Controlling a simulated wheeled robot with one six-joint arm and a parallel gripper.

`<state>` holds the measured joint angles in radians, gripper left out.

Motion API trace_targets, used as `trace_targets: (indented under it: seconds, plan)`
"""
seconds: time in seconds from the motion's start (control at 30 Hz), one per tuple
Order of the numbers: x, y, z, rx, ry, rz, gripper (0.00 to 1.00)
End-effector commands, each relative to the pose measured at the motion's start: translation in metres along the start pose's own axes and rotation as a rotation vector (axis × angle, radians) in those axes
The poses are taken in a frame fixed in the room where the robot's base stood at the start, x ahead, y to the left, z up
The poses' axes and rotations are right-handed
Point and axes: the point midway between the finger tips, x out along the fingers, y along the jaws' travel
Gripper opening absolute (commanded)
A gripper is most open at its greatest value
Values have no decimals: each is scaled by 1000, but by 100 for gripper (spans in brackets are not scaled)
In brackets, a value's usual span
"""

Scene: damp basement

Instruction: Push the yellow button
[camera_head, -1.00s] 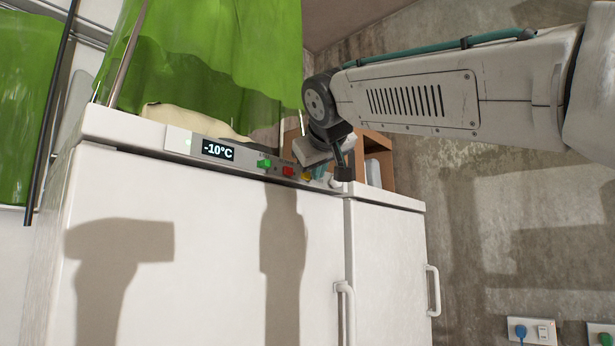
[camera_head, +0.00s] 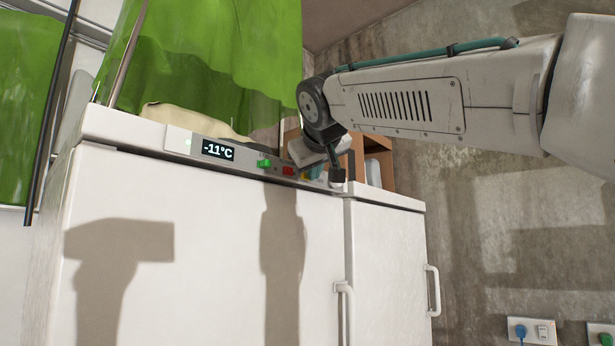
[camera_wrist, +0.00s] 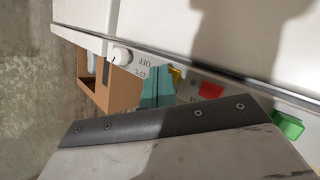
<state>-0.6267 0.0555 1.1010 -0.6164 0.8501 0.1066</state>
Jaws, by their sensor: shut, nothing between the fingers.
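The yellow button (camera_wrist: 175,74) is on the freezer's control strip in the wrist view, between the red button and the white knob, and partly covered. In the head view my arm hides it. My gripper (camera_head: 337,176) is shut and empty, at the right end of the strip, just right of the red button. I cannot tell whether it touches the strip. The red button (camera_head: 288,171) and green button (camera_head: 264,163) are to its left; the wrist view shows the red (camera_wrist: 211,90) and green (camera_wrist: 288,124) ones too. The display (camera_head: 217,150) reads -11°C.
A white knob (camera_wrist: 120,56) is beside the yellow button. The white freezer (camera_head: 200,240) has door handles in front. An open brown box (camera_head: 375,150) is behind my gripper. A wall socket (camera_head: 530,331) is at lower right.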

Motion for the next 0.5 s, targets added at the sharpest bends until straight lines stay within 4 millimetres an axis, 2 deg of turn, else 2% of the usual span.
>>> trace_targets:
  seconds: [0.5]
  plan:
    - [-3, 2, 1, 1, 1, 0, 0]
